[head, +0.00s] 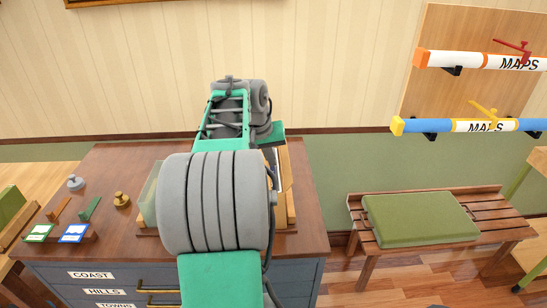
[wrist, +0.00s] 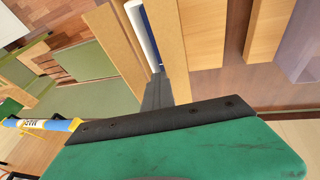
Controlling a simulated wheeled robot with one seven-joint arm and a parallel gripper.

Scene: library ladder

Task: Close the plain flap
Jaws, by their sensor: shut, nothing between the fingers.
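A wooden case stands on the desk, mostly hidden behind my arm in the head view, where its light wood side (head: 290,185) shows. In the wrist view two upright light wood panels, a left one (wrist: 116,48) and a right one (wrist: 172,45), flank a narrow gap with a white and a blue piece in it. I cannot tell which panel is the plain flap. My gripper (wrist: 157,80) is shut and empty, its dark fingers pointing at the gap between these panels. I cannot tell if they touch a panel. The gripper is hidden in the head view.
The brown desk (head: 310,237) holds a brass weight (head: 122,200), a grey weight (head: 75,182) and small cards at left. A bench with a green cushion (head: 420,218) stands at right, below map tubes (head: 470,125) on the wall. Floor shows between desk and bench.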

